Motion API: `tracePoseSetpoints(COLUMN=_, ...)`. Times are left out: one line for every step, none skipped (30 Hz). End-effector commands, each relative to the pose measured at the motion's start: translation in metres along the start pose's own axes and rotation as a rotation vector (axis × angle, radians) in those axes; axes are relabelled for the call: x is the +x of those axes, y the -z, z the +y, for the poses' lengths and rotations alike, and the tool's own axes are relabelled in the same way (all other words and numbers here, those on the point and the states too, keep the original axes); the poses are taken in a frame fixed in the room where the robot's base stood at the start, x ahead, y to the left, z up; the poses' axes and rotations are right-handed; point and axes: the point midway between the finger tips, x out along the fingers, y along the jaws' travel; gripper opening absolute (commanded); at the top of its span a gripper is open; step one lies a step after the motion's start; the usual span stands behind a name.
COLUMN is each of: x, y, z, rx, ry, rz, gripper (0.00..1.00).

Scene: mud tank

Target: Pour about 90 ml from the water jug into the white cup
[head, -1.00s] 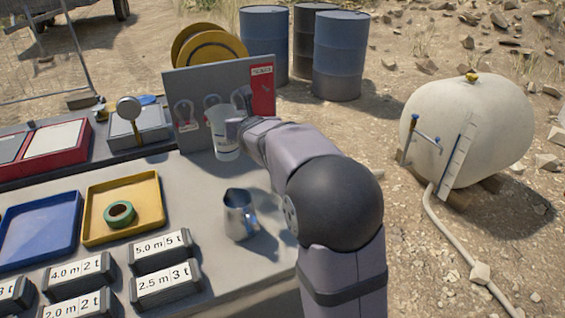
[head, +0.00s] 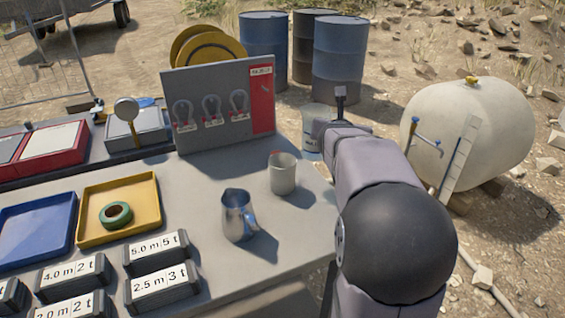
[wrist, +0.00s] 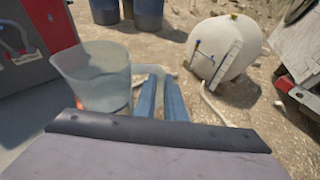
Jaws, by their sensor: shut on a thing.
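The clear water jug (head: 311,140) is held up in the air near the table's right back corner and looks about upright. It also shows large at the left of the wrist view (wrist: 92,70). My gripper (wrist: 160,78) is shut on the jug at its right side; the exact grip is unclear. In the head view the fingers are mostly hidden by my arm. The white cup (head: 284,180) stands upright on the table, left of and below the jug, with an orange-red spot at its rim.
A metal pitcher (head: 238,218) stands left of the cup. A grey panel with a red label (head: 261,98) stands behind. Trays (head: 120,208) and labelled blocks (head: 160,285) fill the left. Drums (head: 340,55) and a white tank (head: 470,130) stand beyond the table.

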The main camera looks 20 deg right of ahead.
Motion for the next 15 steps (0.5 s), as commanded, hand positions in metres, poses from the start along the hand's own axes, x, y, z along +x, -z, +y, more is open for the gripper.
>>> tracePoseSetpoints(x=0.001, y=0.007, z=-0.003, rx=-0.001, ry=0.006, rz=0.004, gripper=0.0)
tracePoseSetpoints(x=0.002, y=0.009, z=-0.005, rx=0.0, ry=0.011, rz=0.005, gripper=0.0)
tracePoseSetpoints(x=0.003, y=0.013, z=-0.009, rx=0.001, ry=0.019, rz=0.006, gripper=0.0)
tracePoseSetpoints(x=0.003, y=0.017, z=-0.012, rx=0.002, ry=0.025, rz=0.007, gripper=0.0)
tracePoseSetpoints(x=0.004, y=0.02, z=-0.015, rx=0.002, ry=0.031, rz=0.007, gripper=0.0)
tracePoseSetpoints(x=0.004, y=0.024, z=-0.019, rx=0.004, ry=0.04, rz=0.007, gripper=0.0)
tracePoseSetpoints(x=0.005, y=0.028, z=-0.023, rx=0.005, ry=0.046, rz=0.008, gripper=0.0)
tracePoseSetpoints(x=0.005, y=0.031, z=-0.026, rx=0.006, ry=0.051, rz=0.008, gripper=0.0)
tracePoseSetpoints(x=0.006, y=0.036, z=-0.03, rx=0.007, ry=0.059, rz=0.008, gripper=0.0)
tracePoseSetpoints(x=0.006, y=0.04, z=-0.033, rx=0.009, ry=0.064, rz=0.008, gripper=0.0)
tracePoseSetpoints(x=0.006, y=0.044, z=-0.037, rx=0.01, ry=0.07, rz=0.007, gripper=0.0)
tracePoseSetpoints(x=0.007, y=0.049, z=-0.041, rx=0.012, ry=0.076, rz=0.006, gripper=0.0)
tracePoseSetpoints(x=0.007, y=0.053, z=-0.044, rx=0.013, ry=0.08, rz=0.005, gripper=0.0)
tracePoseSetpoints(x=0.007, y=0.056, z=-0.047, rx=0.015, ry=0.084, rz=0.004, gripper=0.0)
tracePoseSetpoints(x=0.007, y=0.061, z=-0.05, rx=0.016, ry=0.087, rz=0.004, gripper=0.0)
